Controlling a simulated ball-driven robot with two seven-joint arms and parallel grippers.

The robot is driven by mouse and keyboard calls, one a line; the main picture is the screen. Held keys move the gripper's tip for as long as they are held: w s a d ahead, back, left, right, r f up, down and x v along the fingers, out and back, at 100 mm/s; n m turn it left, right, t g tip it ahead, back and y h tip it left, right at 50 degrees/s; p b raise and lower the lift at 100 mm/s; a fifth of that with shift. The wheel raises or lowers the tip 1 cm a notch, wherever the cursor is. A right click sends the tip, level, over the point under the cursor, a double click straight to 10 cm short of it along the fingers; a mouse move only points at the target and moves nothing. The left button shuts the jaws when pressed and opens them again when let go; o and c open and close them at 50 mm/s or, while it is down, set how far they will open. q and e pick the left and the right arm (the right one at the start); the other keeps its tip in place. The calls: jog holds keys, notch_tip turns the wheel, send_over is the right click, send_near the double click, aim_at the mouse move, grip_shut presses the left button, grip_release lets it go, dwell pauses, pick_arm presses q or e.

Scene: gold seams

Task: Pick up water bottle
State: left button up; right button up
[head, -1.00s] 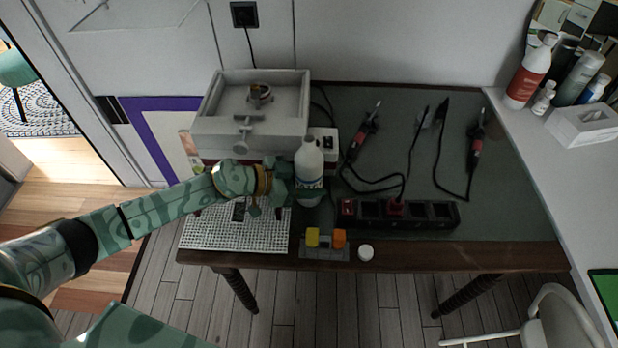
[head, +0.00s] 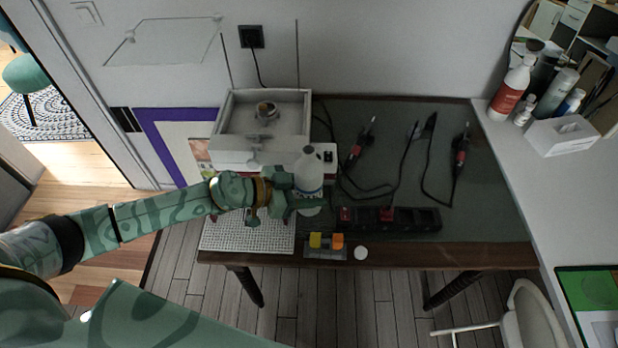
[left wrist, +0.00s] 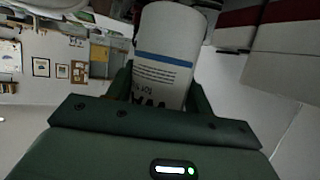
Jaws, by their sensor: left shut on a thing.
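The water bottle (head: 309,172) is white with a blue band and a dark cap. It stands upright in the head view over the left part of the dark work table (head: 470,257); I cannot tell if its base touches the table. My left gripper (head: 309,200) is shut on the bottle's lower part, coming from the left. In the left wrist view the bottle (left wrist: 168,60) sits between the two fingers, with its blue stripe and printed text showing. My right gripper is not in view.
A white perforated mat (head: 245,236), yellow and orange blocks (head: 326,241) and a white round cap (head: 361,253) lie in front. A black power strip (head: 400,218) and corded soldering tools (head: 356,150) are to the right.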

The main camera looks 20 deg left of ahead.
pick_arm(q)
jog(key=s+d+r+p, duration=0.1)
jog(key=s+r+p, duration=0.2)
jog(key=s+p, duration=0.2)
jog(key=shift+s+d+r, duration=0.2)
jog(key=shift+s, duration=0.95)
dwell(0.7)
